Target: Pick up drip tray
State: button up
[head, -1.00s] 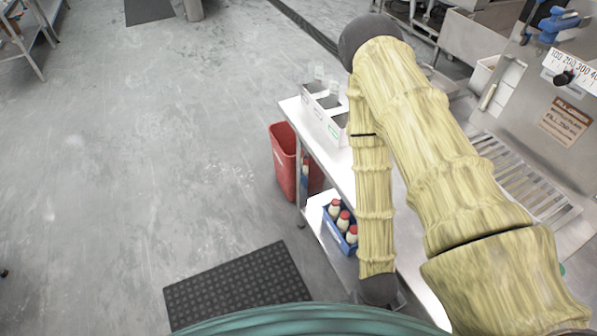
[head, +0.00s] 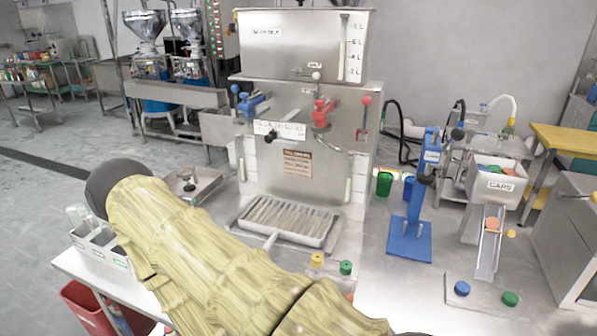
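The drip tray (head: 288,217) is a shallow, light metal tray with a slatted top. It sits level on the steel counter at the foot of the tall steel dispensing machine (head: 310,95). A pale bar (head: 269,241) shows at its front edge; I cannot tell whether it is part of the tray. My yellow-sleeved arm crosses the lower left of the head view, in front of and left of the tray. My gripper is not in view, so I cannot see whether it is open or holds anything.
A blue press stand (head: 412,225) and a caps feeder (head: 497,180) stand right of the machine. Yellow and green caps (head: 346,267) lie in front of the tray. A shallow metal pan (head: 192,186) is to its left.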

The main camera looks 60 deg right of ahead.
aim_at(310, 226)
jog(key=k, duration=0.2)
jog(key=u, duration=1.6)
jog(key=i, duration=0.8)
jog(key=z, duration=3.65)
